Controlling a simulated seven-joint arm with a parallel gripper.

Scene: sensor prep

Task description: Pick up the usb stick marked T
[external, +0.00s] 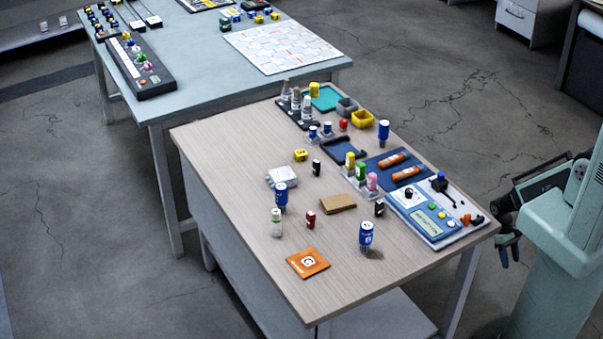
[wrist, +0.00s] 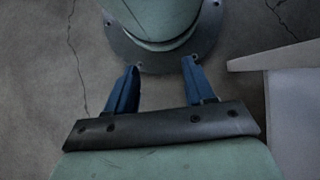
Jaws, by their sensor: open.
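I cannot make out a letter T on any item in the external view, so I cannot tell which one is the usb stick marked T. Small stick-like items stand on the wooden table: a red one (external: 310,219), a black one (external: 316,167) and another black one (external: 379,208). Their marks are too small to read. My gripper (external: 508,248) hangs beyond the table's right end, low and apart from everything.
The wooden table (external: 240,237) holds blue cylinders (external: 366,236), a white-green bottle (external: 276,222), an orange square (external: 308,263), a tan block (external: 338,203) and a control panel (external: 434,216) at its right edge. A grey-blue table (external: 200,80) stands behind. The front left tabletop is fairly clear.

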